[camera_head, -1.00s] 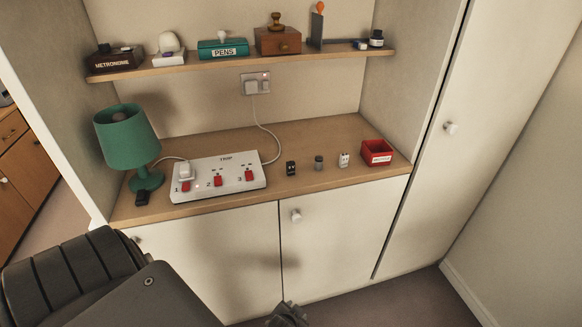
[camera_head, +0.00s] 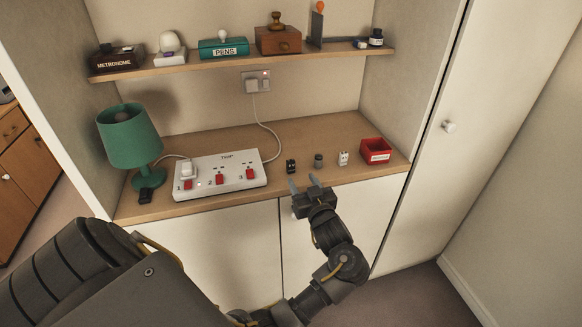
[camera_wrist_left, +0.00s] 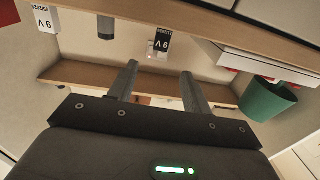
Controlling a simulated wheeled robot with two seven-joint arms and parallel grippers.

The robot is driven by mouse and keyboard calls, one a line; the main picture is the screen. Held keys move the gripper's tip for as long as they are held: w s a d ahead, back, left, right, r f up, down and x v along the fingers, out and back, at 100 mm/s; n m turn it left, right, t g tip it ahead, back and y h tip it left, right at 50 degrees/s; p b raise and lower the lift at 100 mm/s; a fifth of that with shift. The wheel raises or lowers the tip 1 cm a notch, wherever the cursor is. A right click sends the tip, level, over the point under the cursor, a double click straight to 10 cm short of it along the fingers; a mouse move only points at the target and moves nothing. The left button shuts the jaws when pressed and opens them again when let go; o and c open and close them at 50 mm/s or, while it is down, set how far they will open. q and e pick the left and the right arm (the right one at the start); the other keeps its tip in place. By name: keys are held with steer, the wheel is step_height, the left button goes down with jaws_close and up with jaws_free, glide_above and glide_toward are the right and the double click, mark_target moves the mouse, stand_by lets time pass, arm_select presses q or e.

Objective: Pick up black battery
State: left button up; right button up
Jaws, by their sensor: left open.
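The black battery (camera_head: 291,167) stands upright on the wooden desk top, right of the power strip. My right gripper is not in view.
A grey cylinder (camera_head: 319,161), a white battery (camera_head: 343,158) and a red box (camera_head: 376,151) stand to the right. The white power strip (camera_head: 219,175) and green lamp (camera_head: 129,137) stand to the left. A loaded shelf (camera_head: 240,61) hangs above.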

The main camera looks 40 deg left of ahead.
mark_target(291, 161)
arm_select(q)
steer(key=x, duration=0.5)
steer(key=shift+p, duration=0.4)
steer(key=shift+w+a, duration=0.2)
steer(key=shift+a, duration=0.1)
steer(key=p+x, duration=0.1)
steer(key=x, duration=0.3)
steer(key=shift+w+a, duration=0.1)
steer(key=shift+a, duration=0.1)
steer(key=shift+w+a, duration=0.25)
steer(key=shift+a, duration=0.05)
steer(key=c, duration=1.1)
steer(key=shift+o, duration=0.2)
steer(key=shift+r+p, duration=0.15)
steer(key=shift+p, duration=0.2)
